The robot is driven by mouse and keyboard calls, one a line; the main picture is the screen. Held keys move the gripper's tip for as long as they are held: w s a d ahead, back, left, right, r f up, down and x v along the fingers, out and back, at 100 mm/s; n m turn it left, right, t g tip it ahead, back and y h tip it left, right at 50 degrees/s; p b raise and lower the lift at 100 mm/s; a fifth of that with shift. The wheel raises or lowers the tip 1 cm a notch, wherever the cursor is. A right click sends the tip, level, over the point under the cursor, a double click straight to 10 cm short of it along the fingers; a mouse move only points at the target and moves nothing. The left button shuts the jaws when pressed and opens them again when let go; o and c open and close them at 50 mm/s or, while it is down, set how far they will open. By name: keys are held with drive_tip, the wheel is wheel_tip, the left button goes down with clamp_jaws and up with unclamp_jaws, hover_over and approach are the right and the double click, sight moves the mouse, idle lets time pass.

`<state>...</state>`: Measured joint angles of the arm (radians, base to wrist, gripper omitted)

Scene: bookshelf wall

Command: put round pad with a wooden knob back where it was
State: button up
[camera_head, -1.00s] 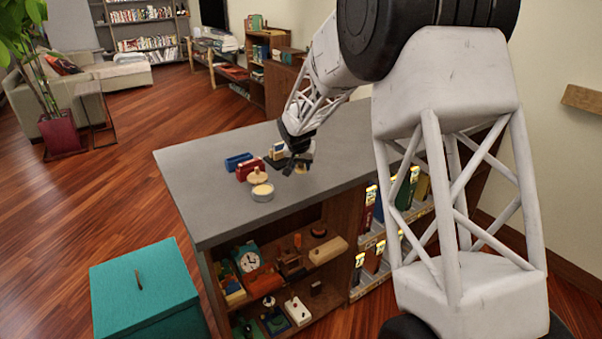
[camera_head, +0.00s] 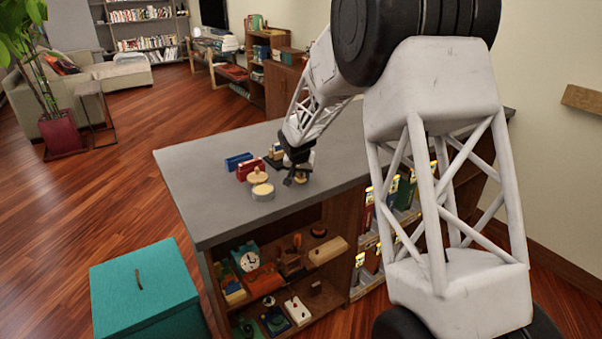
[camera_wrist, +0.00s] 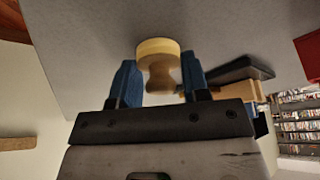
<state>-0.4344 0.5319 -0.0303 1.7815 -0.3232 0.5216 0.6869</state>
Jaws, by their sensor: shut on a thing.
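The round pad with a wooden knob (camera_wrist: 158,48) is between the blue fingers of my gripper (camera_wrist: 160,82) in the wrist view. Its pale yellow disc faces away from me and its brown knob points back toward the gripper. My gripper (camera_head: 297,178) is shut on it, low over the grey counter top (camera_head: 345,160) near the front edge in the head view. Only a small yellowish part of the pad (camera_head: 301,181) shows there. I cannot tell whether the pad touches the counter.
Left of my gripper stand a round pale tin (camera_head: 262,191), a wooden round piece (camera_head: 257,175), a red block (camera_head: 249,168) and a blue block (camera_head: 238,160). Shelves below hold several small objects. A teal box (camera_head: 145,290) stands on the floor. The counter's left end is clear.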

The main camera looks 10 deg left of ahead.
drive_tip(key=o, duration=0.9)
drive_tip(key=shift+r, duration=0.1)
drive_tip(key=v, duration=1.2)
idle(0.6)
